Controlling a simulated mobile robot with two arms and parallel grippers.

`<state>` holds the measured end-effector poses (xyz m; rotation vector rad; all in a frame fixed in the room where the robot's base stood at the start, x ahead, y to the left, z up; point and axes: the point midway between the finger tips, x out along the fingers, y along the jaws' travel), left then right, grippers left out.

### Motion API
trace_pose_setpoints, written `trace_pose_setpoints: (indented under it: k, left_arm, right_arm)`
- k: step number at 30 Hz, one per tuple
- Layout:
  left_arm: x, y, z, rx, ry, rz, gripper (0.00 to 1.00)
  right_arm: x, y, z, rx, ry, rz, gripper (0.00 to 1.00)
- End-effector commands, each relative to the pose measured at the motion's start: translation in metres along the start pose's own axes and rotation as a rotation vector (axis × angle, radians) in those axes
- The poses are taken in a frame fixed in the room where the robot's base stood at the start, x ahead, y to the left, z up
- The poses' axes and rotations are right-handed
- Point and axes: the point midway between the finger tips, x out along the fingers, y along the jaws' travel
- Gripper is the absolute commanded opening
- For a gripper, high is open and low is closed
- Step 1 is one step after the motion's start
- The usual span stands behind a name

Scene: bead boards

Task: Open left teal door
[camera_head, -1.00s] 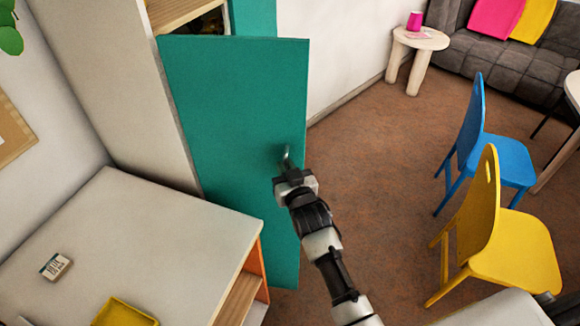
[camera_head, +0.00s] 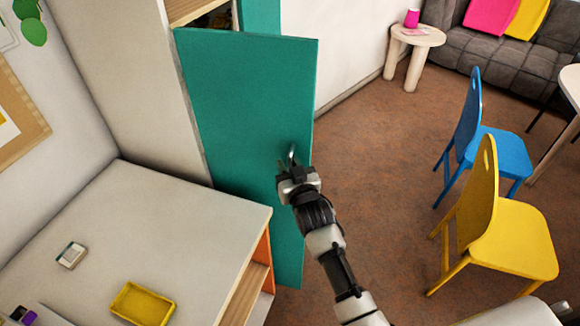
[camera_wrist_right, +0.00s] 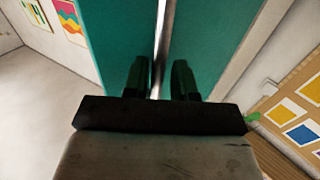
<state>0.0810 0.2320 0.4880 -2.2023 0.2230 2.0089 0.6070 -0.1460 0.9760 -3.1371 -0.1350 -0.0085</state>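The left teal door (camera_head: 235,110) stands ajar in the head view, with a strip of the cabinet's inside showing above its top edge. Its metal handle (camera_head: 292,153) is near the door's right edge. My right gripper (camera_head: 290,172) is at that handle. In the right wrist view the bar of the handle (camera_wrist_right: 163,45) runs between the two dark fingers of the right gripper (camera_wrist_right: 160,82). A narrow gap shows on each side of the bar, so the fingers look open around it. My left gripper is not in view.
A second teal panel (camera_head: 260,18) shows behind the door. A white-topped desk (camera_head: 150,225) with a yellow tray (camera_head: 142,303) and a small box (camera_head: 71,255) stands left of the door. Brown floor (camera_head: 370,150) is clear to the right, up to the yellow chair (camera_head: 497,235) and blue chair (camera_head: 500,150).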

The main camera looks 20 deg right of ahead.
Motion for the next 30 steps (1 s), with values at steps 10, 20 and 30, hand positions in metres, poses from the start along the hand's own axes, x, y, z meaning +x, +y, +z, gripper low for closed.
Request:
trace_pose_setpoints:
  k: [10, 20, 30]
  left_arm:
    - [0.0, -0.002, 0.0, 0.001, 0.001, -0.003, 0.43]
    - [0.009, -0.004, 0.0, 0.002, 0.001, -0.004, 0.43]
    - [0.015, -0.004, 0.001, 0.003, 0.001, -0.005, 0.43]
  right_arm:
    - [-0.002, 0.001, 0.002, -0.001, -0.005, 0.002, 0.36]
    - [-0.052, 0.0, 0.004, 0.0, -0.006, 0.001, 0.36]
    - [-0.103, 0.0, 0.002, -0.001, -0.003, 0.0, 0.36]
